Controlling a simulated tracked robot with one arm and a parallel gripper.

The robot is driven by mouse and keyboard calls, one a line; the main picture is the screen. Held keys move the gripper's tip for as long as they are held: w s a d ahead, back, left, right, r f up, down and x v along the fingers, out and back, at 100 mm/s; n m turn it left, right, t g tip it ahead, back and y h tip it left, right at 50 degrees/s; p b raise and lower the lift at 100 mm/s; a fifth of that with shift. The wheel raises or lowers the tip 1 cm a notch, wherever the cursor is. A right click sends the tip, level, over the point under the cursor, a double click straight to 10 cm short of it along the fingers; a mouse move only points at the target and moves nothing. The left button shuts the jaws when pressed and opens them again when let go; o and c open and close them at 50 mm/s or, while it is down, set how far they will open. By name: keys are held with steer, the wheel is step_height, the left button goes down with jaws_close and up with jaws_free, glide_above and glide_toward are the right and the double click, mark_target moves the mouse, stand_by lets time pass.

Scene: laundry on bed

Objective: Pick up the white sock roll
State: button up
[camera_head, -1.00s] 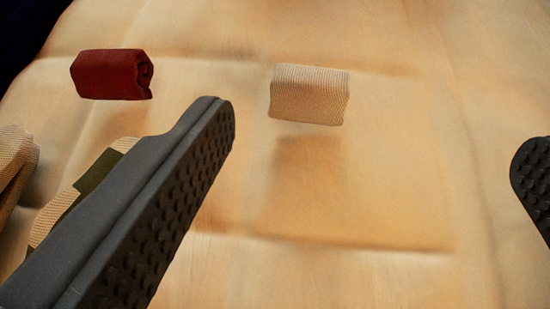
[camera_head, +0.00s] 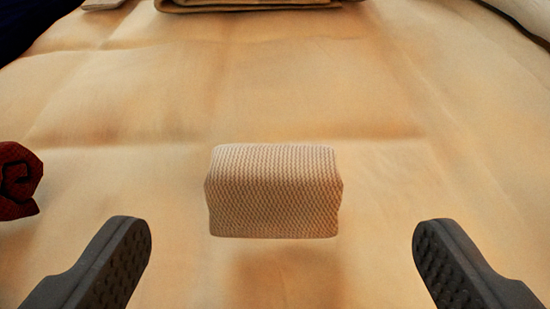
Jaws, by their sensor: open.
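The white sock roll (camera_head: 273,192) lies on the bed in the middle of the view, tinted cream by the warm light, with a knitted texture. My gripper (camera_head: 282,240) is open and empty. Its two dark fingers with bumpy inner pads stand at the lower left and lower right. The roll is centred between them sideways and sits a little farther up the picture than the fingertips. Neither finger touches it.
A dark red roll (camera_head: 17,181) lies at the left edge, partly cut off. Folded cloth (camera_head: 250,5) lies at the top. The bed sheet (camera_head: 300,85) around the white roll is clear, with shallow creases.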

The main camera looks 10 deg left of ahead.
mark_target(273, 189)
steer(key=b+x, duration=0.1)
steer(key=x, duration=0.3)
steer(key=shift+w+a+f+b, duration=0.15)
steer(key=shift+a+f+b, duration=0.1)
steer(key=shift+f+b, duration=0.1)
steer(key=shift+w, duration=0.4)
steer(key=c, duration=1.1)
